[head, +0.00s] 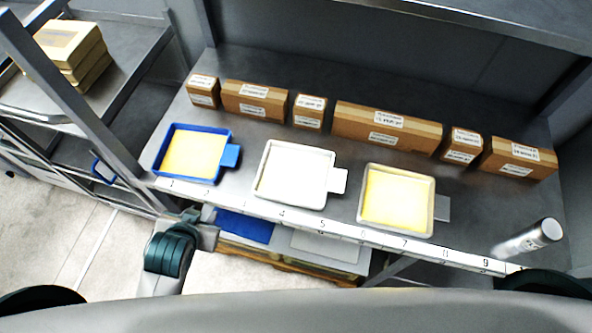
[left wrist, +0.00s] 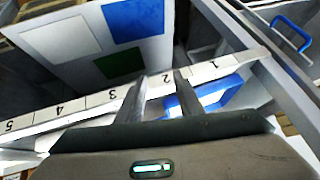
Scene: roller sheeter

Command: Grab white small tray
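A small white tray (head: 294,174) with a pale inside and a white tab on its right side lies in the middle of the steel shelf, behind numbers 4 and 5. A blue tray (head: 218,157) with a yellow inside lies to its left. A pale grey-white tray (head: 432,190) with a yellow inside lies to its right. My left gripper (head: 207,222) is at the shelf's front edge, left of the white tray and apart from it. In the left wrist view its two fingers (left wrist: 157,97) stand apart with nothing held between them. My right gripper is not visible.
A row of labelled cardboard boxes (head: 386,130) stands behind the trays. The numbered front edge (head: 335,226) runs under the trays. Beige boxes (head: 72,48) sit on a side rack at left.

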